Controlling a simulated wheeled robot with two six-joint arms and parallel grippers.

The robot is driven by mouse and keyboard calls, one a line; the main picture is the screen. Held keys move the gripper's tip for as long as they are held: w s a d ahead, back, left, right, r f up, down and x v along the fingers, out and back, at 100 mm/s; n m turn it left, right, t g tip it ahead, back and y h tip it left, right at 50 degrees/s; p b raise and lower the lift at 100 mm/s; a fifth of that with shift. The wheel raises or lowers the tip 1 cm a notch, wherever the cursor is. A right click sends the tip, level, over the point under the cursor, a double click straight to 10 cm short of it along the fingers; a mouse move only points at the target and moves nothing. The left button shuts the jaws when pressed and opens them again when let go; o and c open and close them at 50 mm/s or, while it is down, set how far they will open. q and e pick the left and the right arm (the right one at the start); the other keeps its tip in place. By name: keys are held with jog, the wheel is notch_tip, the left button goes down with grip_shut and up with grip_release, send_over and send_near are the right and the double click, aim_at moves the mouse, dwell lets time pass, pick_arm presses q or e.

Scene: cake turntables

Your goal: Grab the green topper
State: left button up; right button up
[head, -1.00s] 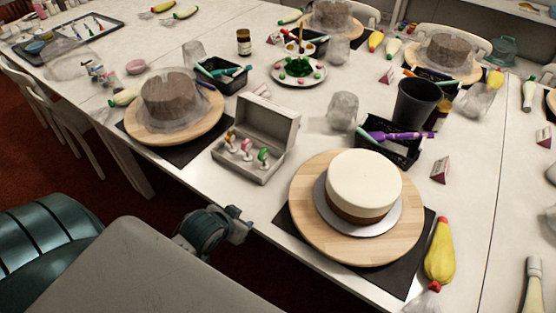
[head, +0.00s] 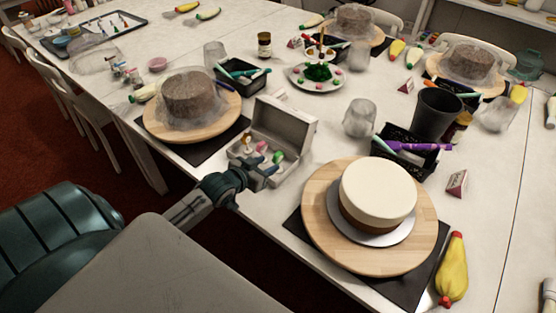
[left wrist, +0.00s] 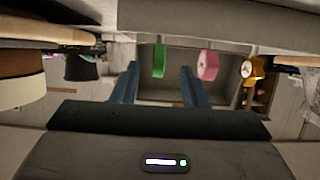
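The green topper (head: 278,157) stands in the open white box (head: 286,122) on the near side of the table, the rightmost of the toppers there. My left gripper (head: 264,172) is at the near edge of the box. In the left wrist view, its two fingers (left wrist: 159,86) are apart with nothing between them. The green topper (left wrist: 159,61) shows beyond the fingertips, between the lines of the two fingers. The pink topper (left wrist: 208,66) is just right of it, beyond the right finger. My right gripper is not in view.
The orange topper (left wrist: 248,69) is further right. A cream cake (head: 378,190) on a round wooden turntable (head: 322,242) stands right of the box. A covered brown cake (head: 190,100) stands to its left. A black basket (head: 425,165) is behind the cream cake.

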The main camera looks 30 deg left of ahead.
aim_at(282, 156)
pick_arm(q)
jog(key=x, duration=0.3)
jog(key=shift+d, duration=0.1)
jog(key=shift+r+p+x, duration=0.15)
jog(key=shift+p+x, duration=0.15)
jog(key=shift+x, duration=1.05)
jog(key=shift+r+p+x, duration=0.15)
jog(key=shift+p+x, duration=0.15)
jog(key=shift+x, duration=1.05)
grip_shut()
